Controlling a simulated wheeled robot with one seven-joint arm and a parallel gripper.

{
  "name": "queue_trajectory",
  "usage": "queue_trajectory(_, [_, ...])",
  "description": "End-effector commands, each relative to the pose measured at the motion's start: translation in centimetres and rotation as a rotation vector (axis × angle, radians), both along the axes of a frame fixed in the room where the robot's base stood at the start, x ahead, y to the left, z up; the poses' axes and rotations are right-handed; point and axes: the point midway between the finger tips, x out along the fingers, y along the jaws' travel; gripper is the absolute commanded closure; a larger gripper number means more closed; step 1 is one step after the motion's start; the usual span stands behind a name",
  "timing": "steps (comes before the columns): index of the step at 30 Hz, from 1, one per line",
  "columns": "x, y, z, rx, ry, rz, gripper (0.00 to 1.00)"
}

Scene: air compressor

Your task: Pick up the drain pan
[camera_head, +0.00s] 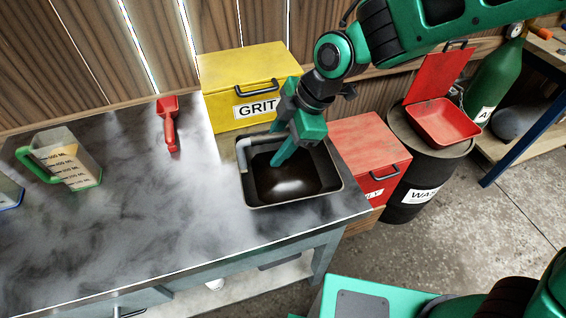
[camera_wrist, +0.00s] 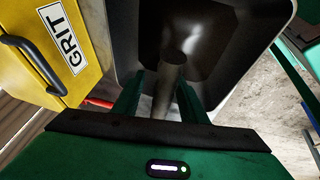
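The drain pan (camera_head: 326,164) is a dark, open tray with a pale rim on the right end of the workbench. A grey handle-like bar (camera_head: 243,153) is at its left side. The pan interior is dark and glossy; I cannot tell whether that is liquid. My gripper (camera_head: 276,163) hangs over the pan's left part, fingers pointing down. In the wrist view the pan (camera_wrist: 258,62) fills the upper middle. The fingers of my gripper (camera_wrist: 158,98) are apart, with a grey tube-like shape between them. I cannot tell whether they touch it.
A yellow GRIT box (camera_head: 228,82) stands behind the pan. A red scoop (camera_head: 168,125) and a measuring jug (camera_head: 62,160) are on the bench to the left. The bench front is clear.

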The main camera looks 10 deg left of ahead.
Motion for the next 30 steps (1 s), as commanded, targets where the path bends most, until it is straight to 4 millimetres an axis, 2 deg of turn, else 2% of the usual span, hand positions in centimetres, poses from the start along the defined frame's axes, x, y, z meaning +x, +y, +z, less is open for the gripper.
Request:
queue_trajectory(16, [-0.01, -0.01, -0.4, 0.0, 0.001, 0.0, 0.61])
queue_trajectory(17, [-0.01, -0.01, -0.4, 0.0, 0.001, 0.0, 0.64])
queue_trajectory(21, [-0.01, -0.01, -0.4, 0.0, 0.0, 0.0, 0.97])
queue_trajectory(22, [0.0, -0.01, -0.39, 0.0, 0.0, 0.0, 1.0])
queue_trajectory(30, [0.01, 0.01, -0.37, 0.0, 0.0, 0.0, 1.0])
